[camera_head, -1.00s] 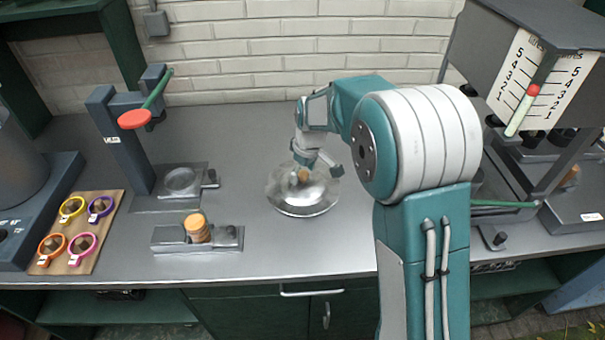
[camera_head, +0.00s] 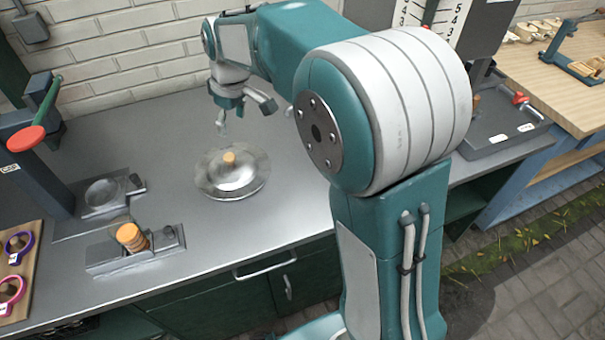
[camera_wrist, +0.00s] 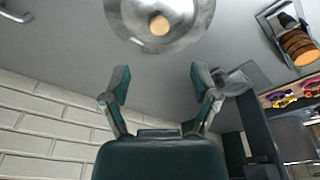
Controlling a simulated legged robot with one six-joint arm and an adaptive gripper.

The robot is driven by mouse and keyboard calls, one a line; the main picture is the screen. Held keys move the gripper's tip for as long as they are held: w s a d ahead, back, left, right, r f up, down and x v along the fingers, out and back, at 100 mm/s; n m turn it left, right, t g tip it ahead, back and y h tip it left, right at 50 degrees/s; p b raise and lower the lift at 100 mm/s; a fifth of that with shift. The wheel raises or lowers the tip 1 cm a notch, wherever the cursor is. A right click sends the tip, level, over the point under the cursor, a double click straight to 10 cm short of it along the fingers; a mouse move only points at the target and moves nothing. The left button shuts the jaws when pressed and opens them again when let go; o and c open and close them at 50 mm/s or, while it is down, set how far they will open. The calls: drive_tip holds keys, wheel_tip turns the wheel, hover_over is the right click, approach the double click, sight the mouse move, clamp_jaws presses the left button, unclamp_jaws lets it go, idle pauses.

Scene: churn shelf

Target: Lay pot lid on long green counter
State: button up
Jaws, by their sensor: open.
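The pot lid (camera_head: 231,176) is a round, clear-and-silver disc with a small wooden knob. It lies knob up on the long green counter (camera_head: 285,215), which has a grey top and dark green front. In the wrist view the lid (camera_wrist: 185,20) is at the top edge, beyond the fingertips and partly cut off. My gripper (camera_head: 245,112) is open and empty, above and behind the lid, apart from it. In the wrist view its two fingers (camera_wrist: 157,78) are spread with only bare counter between them.
A small grey stand with a wooden piece (camera_head: 131,237) is left of the lid. A press with a red-ended lever (camera_head: 26,138) stands farther left, near a board with coloured rings (camera_head: 14,290). A white brick wall (camera_head: 130,50) runs behind. Counter right of the lid is clear.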

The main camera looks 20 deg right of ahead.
drive_tip(key=s+d+r+m+t, duration=0.1)
drive_tip(key=s+d+r+m, duration=0.15)
drive_tip(key=s, duration=0.45)
drive_tip(key=s+d+r+m+t, duration=0.1)
drive_tip(key=s+d+r+m, duration=0.2)
drive_tip(key=s, duration=0.4)
drive_tip(key=s+d+f+m+t+h, duration=0.1)
drive_tip(key=s+d+f+m+t, duration=0.1)
drive_tip(key=s, duration=1.1)
drive_tip(key=shift+d+m, duration=0.45)
drive_tip(key=shift+d, duration=0.25)
